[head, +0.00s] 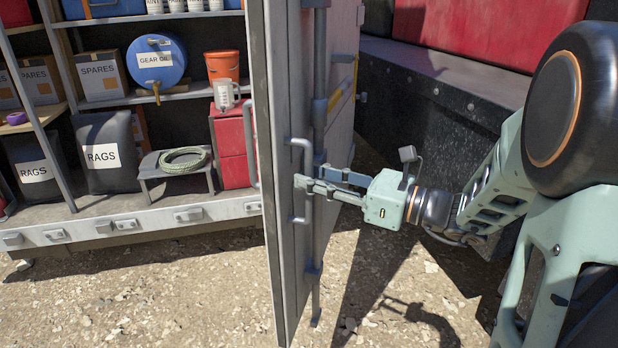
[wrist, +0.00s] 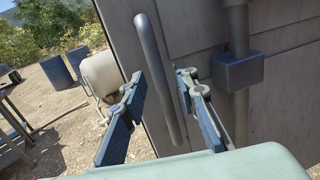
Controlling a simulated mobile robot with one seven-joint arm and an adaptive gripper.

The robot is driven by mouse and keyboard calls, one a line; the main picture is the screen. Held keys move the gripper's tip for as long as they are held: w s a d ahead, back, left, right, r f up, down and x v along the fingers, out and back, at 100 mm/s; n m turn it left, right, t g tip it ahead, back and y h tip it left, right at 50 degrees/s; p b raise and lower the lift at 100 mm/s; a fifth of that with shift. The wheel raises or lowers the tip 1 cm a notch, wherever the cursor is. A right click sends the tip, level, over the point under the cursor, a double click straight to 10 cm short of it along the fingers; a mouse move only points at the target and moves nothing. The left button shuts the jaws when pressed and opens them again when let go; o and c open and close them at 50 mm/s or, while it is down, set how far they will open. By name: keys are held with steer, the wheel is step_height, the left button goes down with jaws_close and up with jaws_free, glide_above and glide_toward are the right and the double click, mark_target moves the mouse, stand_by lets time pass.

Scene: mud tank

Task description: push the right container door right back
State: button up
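The right container door (head: 341,115) stands swung open, nearly edge-on in the head view, with its outer face toward my arm. A grey vertical bar handle (head: 309,156) sits on that face. My gripper (head: 312,177) is at the handle from the right. In the wrist view the door (wrist: 200,30) fills the right side. The handle (wrist: 160,75) runs between the two spread fingers of my gripper (wrist: 161,79), with a gap visible on both sides. Whether a finger touches the handle or the door panel is not clear.
Left of the door, the container's shelves hold rag bags (head: 103,155), a blue gear oil drum (head: 157,62) and spares boxes. A dark tank with a ledge (head: 440,65) stands right of the door. Gravel (head: 150,300) is clear in front.

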steer(key=shift+w+a, duration=0.3)
steer(key=shift+a, duration=0.3)
jaws_close()
